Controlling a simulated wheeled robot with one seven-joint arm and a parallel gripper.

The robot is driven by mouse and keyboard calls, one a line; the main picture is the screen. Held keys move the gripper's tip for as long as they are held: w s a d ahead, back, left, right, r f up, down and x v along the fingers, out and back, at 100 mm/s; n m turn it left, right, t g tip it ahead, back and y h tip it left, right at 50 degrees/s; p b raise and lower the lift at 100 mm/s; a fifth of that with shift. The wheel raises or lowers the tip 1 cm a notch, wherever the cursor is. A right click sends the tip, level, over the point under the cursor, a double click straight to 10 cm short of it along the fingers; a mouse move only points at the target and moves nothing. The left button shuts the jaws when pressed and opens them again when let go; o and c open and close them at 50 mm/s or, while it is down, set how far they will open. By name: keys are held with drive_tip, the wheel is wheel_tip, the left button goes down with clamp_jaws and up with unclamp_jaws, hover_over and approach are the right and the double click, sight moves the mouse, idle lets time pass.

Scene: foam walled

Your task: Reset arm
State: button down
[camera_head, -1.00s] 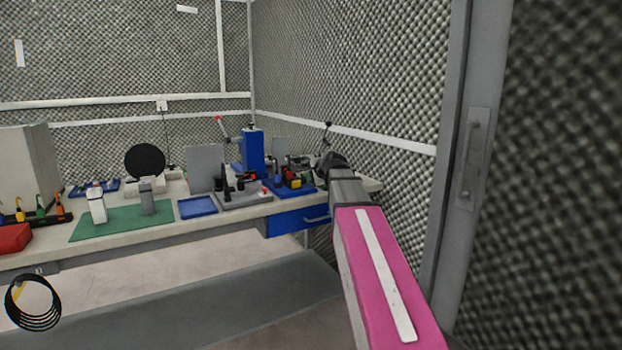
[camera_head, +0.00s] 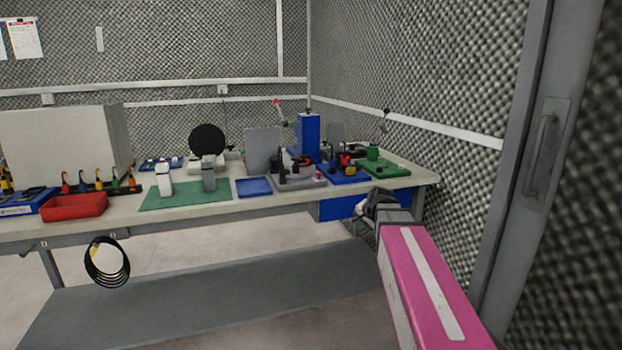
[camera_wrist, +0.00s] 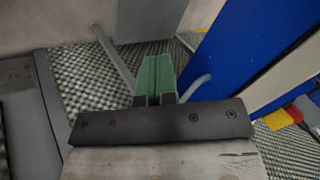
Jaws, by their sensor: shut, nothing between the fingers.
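My gripper (camera_wrist: 156,78) shows in the wrist view with its two green fingers together and nothing between them. In the head view my gripper (camera_head: 374,204) is a dark shape at the end of my pink-covered arm, in front of the bench's right end and below the top's level in the picture. Its fingers cannot be made out there. In the wrist view a blue panel (camera_wrist: 250,50) stands close on the right of the fingers, with textured foam behind. I cannot tell whether anything touches.
A long workbench (camera_head: 110,222) carries a red bin (camera_head: 75,207), a green mat (camera_head: 187,197), a blue press (camera_head: 309,137) and a green fixture (camera_head: 385,168). A blue drawer unit (camera_head: 338,208) hangs under its right end. A foam wall and metal door frame (camera_head: 515,150) stand right. A cable coil (camera_head: 107,265) hangs left.

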drive_tip(key=s+f+n+g+h, duration=0.2)
drive_tip(key=s+f+n+g, duration=0.4)
drive_tip(key=s+f, duration=1.4)
drive_tip(key=shift+a+n+g+h, duration=0.3)
drive_tip(key=shift+n+g, duration=0.1)
drive_tip(key=shift+n, duration=0.8)
drive_tip(key=shift+w, duration=0.1)
